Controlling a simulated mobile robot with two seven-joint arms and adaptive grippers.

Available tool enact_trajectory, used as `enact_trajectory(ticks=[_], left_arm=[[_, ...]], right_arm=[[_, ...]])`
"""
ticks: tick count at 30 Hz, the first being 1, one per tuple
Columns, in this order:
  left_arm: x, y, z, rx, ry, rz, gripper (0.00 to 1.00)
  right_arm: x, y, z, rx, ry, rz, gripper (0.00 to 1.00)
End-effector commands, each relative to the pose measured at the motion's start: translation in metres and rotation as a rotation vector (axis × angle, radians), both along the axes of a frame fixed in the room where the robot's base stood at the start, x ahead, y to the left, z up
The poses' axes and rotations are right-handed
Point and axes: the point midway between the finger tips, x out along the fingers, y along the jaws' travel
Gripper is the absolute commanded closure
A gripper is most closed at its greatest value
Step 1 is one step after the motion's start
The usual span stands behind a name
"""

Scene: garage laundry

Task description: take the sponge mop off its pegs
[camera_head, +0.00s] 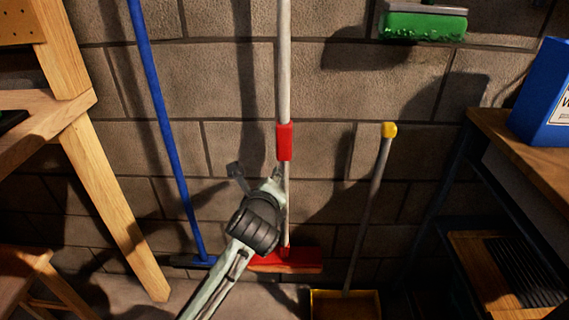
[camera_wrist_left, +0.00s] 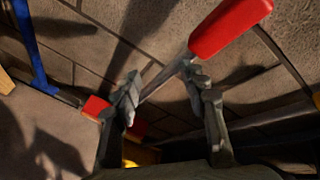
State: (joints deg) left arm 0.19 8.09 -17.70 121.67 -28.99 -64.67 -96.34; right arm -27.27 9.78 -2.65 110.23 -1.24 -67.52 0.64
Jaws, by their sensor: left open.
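A green sponge-like head (camera_head: 424,24) under a grey plate shows at the top right of the head view, against the block wall. It looks like the sponge mop; its handle is cut off and I see no pegs. My left gripper (camera_head: 257,174) is open and empty, low and left of it, at a pale pole (camera_head: 284,60) with a red sleeve (camera_head: 284,142) and red head (camera_head: 288,262). In the left wrist view the pole runs from the sleeve (camera_wrist_left: 230,25) across the gap of the gripper (camera_wrist_left: 165,88); I cannot tell whether it is between the fingers. My right gripper is out of view.
A blue pole (camera_head: 165,110) leans left of the gripper. A yellow-topped handle (camera_head: 374,190) with a yellow pan (camera_head: 345,303) stands right. A wooden bench (camera_head: 70,107) is at the left. A table (camera_head: 515,145) with a blue box (camera_head: 545,95) is at the right.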

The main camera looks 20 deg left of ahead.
Motion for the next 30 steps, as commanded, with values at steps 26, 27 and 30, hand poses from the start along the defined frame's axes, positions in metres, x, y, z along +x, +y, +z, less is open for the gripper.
enact_trajectory(ticks=[26, 27, 30], left_arm=[[0.049, -0.016, 0.189, 0.894, -0.166, -0.17, 0.57], [0.055, -0.015, 0.187, 0.894, -0.166, -0.17, 0.57], [0.071, -0.013, 0.183, 0.893, -0.167, -0.169, 0.57]], right_arm=[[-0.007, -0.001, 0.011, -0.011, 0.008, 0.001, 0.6], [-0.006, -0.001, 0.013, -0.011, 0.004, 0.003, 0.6], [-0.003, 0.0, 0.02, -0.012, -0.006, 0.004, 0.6]])
